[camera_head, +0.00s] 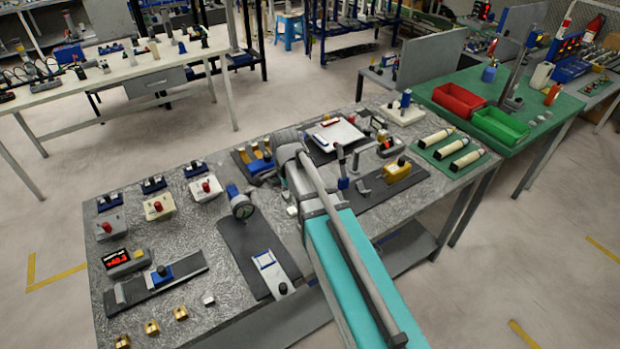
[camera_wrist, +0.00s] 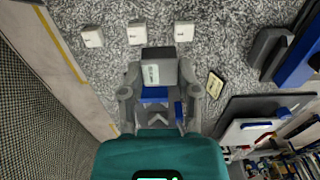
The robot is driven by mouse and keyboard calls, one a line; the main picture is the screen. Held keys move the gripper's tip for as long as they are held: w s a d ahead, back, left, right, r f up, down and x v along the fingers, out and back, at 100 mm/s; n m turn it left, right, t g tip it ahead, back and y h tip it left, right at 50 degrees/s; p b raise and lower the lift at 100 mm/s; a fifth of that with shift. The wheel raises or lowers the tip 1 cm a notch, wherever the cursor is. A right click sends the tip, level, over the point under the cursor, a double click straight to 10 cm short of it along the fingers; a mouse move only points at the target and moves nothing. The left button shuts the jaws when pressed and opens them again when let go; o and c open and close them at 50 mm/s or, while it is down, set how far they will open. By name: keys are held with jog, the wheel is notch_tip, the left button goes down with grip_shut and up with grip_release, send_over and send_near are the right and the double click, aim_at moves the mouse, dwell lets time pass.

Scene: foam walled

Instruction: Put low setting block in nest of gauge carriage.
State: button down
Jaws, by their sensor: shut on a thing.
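My gripper (camera_wrist: 158,78) is shut on a grey block with a white label (camera_wrist: 151,75), seen in the wrist view between its two fingers. A blue part shows just below the block. Whether the block is clear of the table is hard to tell. In the head view my arm hides the gripper and the block. A dial gauge (camera_head: 240,206) stands at the back of a dark base plate (camera_head: 243,245) left of my arm. On that plate sits a white and blue piece (camera_head: 266,262), apparently the gauge carriage; its nest is too small to make out.
Three small white blocks (camera_wrist: 138,32) stand in a row near the gripper in the wrist view. A small brass-edged plate (camera_wrist: 215,85) lies to the right. A red-display box (camera_head: 125,262) and several brass pieces (camera_head: 152,328) occupy the table's left front. The table is crowded.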

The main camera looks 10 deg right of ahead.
dwell(0.3)
jog(key=w+f+b, duration=0.3)
jog(key=w, duration=0.1)
jog(key=w+f+b, duration=0.3)
jog(key=w, duration=0.1)
jog(key=w+f+b, duration=0.3)
jog(key=w, duration=0.2)
jog(key=shift+w+d, duration=0.1)
jog(key=shift+f, duration=0.15)
jog(key=shift+w+f+b, duration=0.45)
jog(key=shift+f+b, duration=0.05)
jog(key=shift+b, duration=0.15)
jog(key=shift+f+b, duration=1.4)
jog(key=shift+f, duration=0.15)
